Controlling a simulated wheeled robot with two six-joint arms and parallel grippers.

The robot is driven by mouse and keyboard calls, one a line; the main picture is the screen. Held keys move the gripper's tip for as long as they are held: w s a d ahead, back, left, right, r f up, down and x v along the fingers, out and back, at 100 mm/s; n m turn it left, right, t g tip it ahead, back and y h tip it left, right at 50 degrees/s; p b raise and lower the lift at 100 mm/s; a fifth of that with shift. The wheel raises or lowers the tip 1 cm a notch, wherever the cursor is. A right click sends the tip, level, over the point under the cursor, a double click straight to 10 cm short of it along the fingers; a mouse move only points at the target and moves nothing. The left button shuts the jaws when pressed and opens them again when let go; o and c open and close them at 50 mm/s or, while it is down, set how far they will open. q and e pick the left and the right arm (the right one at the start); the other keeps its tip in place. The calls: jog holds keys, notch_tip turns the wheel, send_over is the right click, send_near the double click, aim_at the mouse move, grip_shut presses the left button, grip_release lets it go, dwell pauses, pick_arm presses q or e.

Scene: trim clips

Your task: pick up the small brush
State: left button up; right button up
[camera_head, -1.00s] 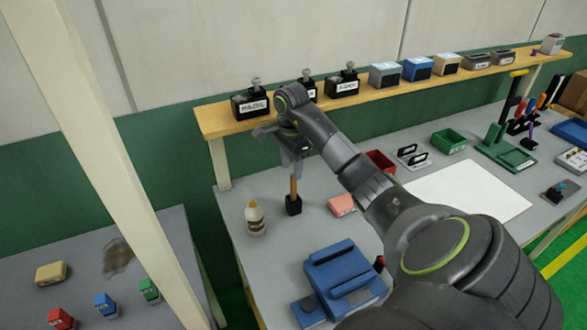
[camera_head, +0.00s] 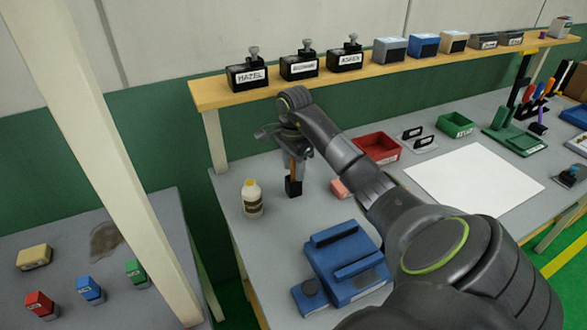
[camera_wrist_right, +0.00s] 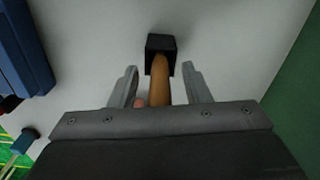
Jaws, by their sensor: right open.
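The small brush has a wooden handle and a dark block at its lower end. It stands upright on the grey bench in the head view, with the dark block (camera_head: 293,187) at the bottom. My right gripper (camera_head: 296,156) is lowered over the handle from above. In the right wrist view the handle (camera_wrist_right: 159,80) runs between the two open fingers of my right gripper (camera_wrist_right: 161,84), with a gap on each side. The dark block (camera_wrist_right: 161,44) lies beyond the fingertips. My left gripper is not in view.
A bottle (camera_head: 252,198) stands left of the brush. A pink block (camera_head: 339,188) lies to its right, and a blue device (camera_head: 345,262) sits in front. A wooden shelf (camera_head: 215,94) with labelled black boxes runs behind. A red tray (camera_head: 377,147) is farther right.

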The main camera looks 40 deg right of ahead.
jog(key=shift+f, duration=0.2)
grip_shut()
jog(key=shift+r, duration=0.15)
jog(key=shift+r+p, duration=0.7)
jog(key=shift+r, duration=0.1)
notch_tip(320, 180, up, 16)
jog(key=p, duration=1.5)
jog(key=shift+p, duration=0.4)
